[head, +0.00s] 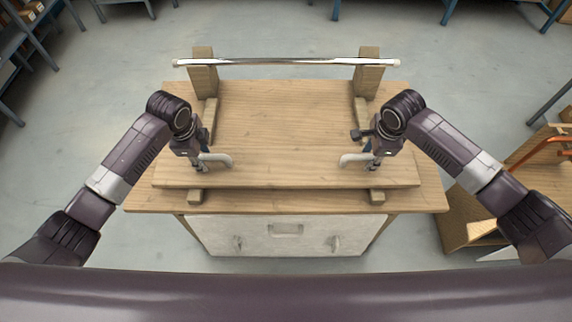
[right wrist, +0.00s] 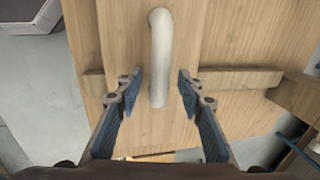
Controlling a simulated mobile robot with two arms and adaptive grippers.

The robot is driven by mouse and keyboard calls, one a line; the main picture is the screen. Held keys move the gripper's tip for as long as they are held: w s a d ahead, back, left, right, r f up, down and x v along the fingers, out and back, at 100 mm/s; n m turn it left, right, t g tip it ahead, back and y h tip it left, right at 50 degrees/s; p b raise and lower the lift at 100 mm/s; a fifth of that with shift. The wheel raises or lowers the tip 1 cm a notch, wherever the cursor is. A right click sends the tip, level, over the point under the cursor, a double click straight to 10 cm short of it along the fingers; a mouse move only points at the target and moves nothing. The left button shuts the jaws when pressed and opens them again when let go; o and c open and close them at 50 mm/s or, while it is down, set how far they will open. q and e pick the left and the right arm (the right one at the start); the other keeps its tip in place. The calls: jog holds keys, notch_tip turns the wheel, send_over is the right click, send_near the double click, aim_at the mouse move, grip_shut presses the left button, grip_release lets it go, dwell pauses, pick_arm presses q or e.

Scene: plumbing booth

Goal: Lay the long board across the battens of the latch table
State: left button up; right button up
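The long board (head: 285,172) lies across the two battens near the front of the wooden latch table (head: 420,198). The left batten (head: 195,196) and right batten (head: 377,196) stick out under its front edge. The board has a pale handle near each end, the left handle (head: 217,159) and the right handle (head: 352,159). My left gripper (head: 200,166) is at the left handle; its fingers are too small to read. My right gripper (head: 373,166) is at the right handle. In the right wrist view its fingers (right wrist: 160,82) are apart, one either side of the handle (right wrist: 159,45), with gaps.
A shiny metal bar (head: 287,62) with pale ends spans two wooden posts at the table's back. The tabletop between board and posts is clear. A white panel (head: 285,237) with handles is at the front. A wooden cart with an orange handle (head: 540,145) stands right.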

pick_arm(q)
jog(key=shift+f, duration=0.2)
pick_arm(e)
jog(key=shift+f, duration=0.15)
pick_arm(q)
jog(key=c, duration=1)
pick_arm(e)
grip_shut()
pick_arm(q)
jog(key=shift+w+r, duration=0.1)
pick_arm(e)
jog(key=shift+w, duration=0.1)
